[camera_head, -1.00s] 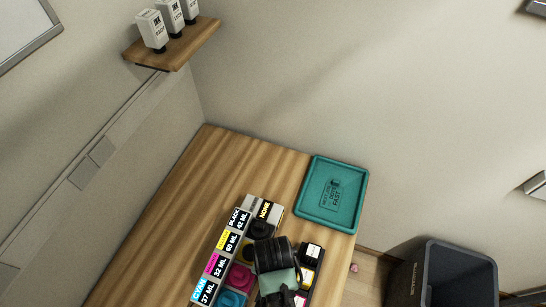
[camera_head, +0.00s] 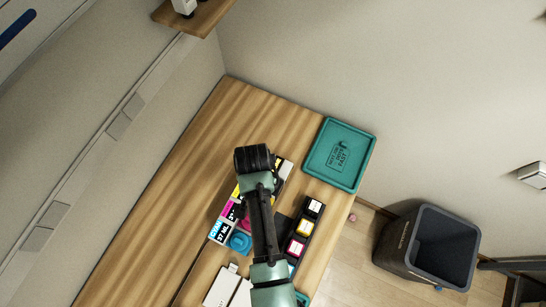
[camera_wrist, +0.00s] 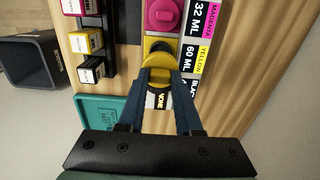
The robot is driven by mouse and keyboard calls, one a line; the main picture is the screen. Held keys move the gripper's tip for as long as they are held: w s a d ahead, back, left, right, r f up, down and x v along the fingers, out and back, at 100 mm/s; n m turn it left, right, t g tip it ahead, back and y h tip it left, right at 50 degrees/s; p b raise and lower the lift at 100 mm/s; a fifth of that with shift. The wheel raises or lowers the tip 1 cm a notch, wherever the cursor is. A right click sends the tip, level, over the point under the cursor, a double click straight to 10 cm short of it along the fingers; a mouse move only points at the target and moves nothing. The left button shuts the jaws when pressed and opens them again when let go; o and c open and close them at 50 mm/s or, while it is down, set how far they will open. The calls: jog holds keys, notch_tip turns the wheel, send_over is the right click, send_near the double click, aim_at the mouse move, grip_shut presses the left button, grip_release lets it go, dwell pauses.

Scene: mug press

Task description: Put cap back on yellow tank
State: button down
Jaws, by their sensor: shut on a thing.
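In the wrist view the yellow tank (camera_wrist: 149,44) sits in a row of ink tanks, with a "YELLOW 60 ML" label (camera_wrist: 203,58) on its right. My gripper (camera_wrist: 160,74) is shut on the round yellow cap (camera_wrist: 158,62), which is over the yellow tank. I cannot tell whether the cap touches the tank or is seated, as the fingers and cap hide the opening. In the head view my wrist covers the yellow tank, the cap and the fingertips.
The magenta cap (camera_wrist: 163,14) is beside the yellow tank. Small ink boxes (camera_head: 302,228) stand in a dark holder to the right. A teal tray (camera_head: 340,153) lies at the table's corner, and a dark bin (camera_head: 430,245) stands on the floor. The left tabletop is clear.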

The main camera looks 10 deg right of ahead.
jog(key=shift+f+b, duration=2.4)
jog(key=shift+b, duration=0.15)
jog(key=shift+f+b, duration=0.5)
jog(key=shift+f, duration=0.35)
jog(key=shift+r+p, duration=0.1)
jog(key=shift+p, duration=0.35)
jog(key=shift+f, duration=0.2)
jog(key=shift+c, duration=0.2)
grip_release()
dwell(0.4)
